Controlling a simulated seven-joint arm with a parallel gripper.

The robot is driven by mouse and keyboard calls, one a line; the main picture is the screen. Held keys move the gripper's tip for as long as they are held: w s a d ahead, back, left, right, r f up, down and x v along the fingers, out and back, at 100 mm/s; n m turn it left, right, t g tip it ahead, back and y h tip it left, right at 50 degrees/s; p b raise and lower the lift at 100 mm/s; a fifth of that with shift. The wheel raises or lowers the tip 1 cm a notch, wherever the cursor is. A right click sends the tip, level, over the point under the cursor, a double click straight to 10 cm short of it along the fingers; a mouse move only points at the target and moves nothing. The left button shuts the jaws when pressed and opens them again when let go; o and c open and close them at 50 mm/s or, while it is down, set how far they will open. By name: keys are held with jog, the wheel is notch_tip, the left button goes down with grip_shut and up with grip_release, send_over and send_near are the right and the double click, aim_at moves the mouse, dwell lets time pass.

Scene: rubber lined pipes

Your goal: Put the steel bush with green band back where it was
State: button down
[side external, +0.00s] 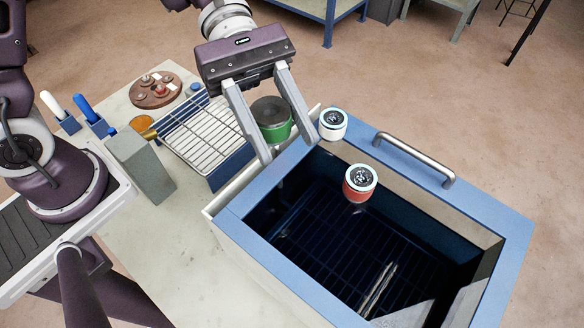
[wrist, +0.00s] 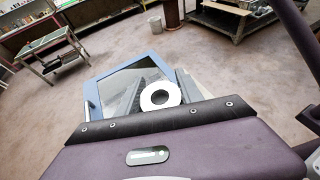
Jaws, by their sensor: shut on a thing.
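The steel bush with green band (side external: 274,132) has a dark grey top and a green lower side. It is between the two fingers of my gripper (side external: 290,149), which is shut on it. The bush looks upright, near the back left corner of the blue-rimmed tank (side external: 258,192), beside the wire rack (side external: 205,132). I cannot tell whether its underside touches anything. In the wrist view, a white ring with a grey centre (wrist: 148,97) shows beyond my gripper body; I cannot tell what it is.
A white round piece with a dark face (side external: 333,124) stands at the tank's back rim. A red-banded one (side external: 360,184) shows over the tank opening. A metal handle (side external: 415,158) is on the rim. A grey block (side external: 141,165) and brown round tray (side external: 155,91) stand left.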

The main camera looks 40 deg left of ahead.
aim_at(304, 184)
jog(key=w+r+n+t+h, duration=0.1)
jog(key=w+n+t, duration=0.2)
jog(key=w, duration=0.1)
jog(key=shift+m, duration=0.3)
jog(key=f, duration=1.4)
jog(key=shift+d+f, duration=0.2)
jog(key=shift+d, duration=0.2)
jog(key=c, duration=0.8)
grip_release()
jog(key=shift+f, duration=0.1)
jog(key=shift+o, duration=0.2)
